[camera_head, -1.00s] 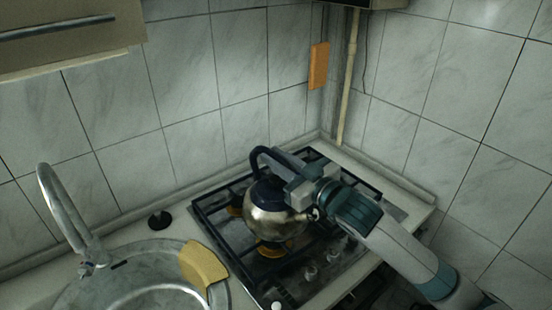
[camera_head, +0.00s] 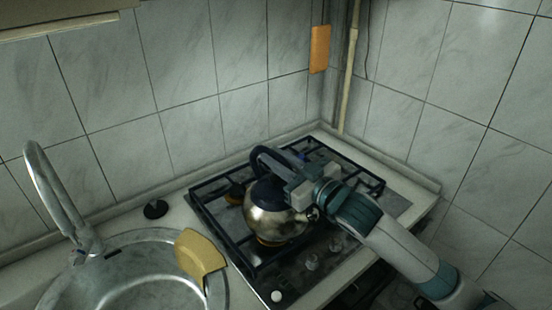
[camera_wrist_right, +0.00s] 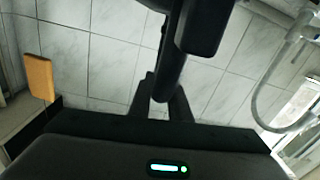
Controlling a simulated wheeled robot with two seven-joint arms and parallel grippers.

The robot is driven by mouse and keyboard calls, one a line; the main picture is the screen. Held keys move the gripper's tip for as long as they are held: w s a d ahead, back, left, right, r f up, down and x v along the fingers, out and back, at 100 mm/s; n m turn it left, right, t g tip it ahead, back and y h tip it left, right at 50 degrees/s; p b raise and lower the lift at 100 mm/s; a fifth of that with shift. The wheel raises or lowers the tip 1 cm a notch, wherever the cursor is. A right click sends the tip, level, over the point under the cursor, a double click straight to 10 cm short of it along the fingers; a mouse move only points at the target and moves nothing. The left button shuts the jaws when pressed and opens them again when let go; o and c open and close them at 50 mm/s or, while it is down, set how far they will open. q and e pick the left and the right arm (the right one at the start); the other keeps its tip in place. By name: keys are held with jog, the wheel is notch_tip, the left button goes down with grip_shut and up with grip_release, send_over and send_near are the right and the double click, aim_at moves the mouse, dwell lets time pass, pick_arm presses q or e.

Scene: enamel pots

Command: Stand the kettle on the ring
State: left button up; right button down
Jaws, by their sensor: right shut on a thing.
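The kettle (camera_head: 275,216) is a shiny steel pot with a dark blue lid and a dark arched handle (camera_head: 257,156). My right gripper (camera_head: 282,163) is shut on the handle, coming in from the right. In the right wrist view a dark bar, likely the handle (camera_wrist_right: 165,75), runs to the gripper fingers. My left gripper is not in view.
The black hob grate (camera_head: 222,238) surrounds the kettle, with another burner (camera_head: 235,193) at back left. Knobs (camera_head: 312,262) line the front. Tiled walls close the back and right.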

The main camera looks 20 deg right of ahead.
dwell(0.8)
jog(key=c, duration=1.6)
grip_release()
jog(key=shift+o, duration=0.2)
jog(key=shift+s, duration=0.1)
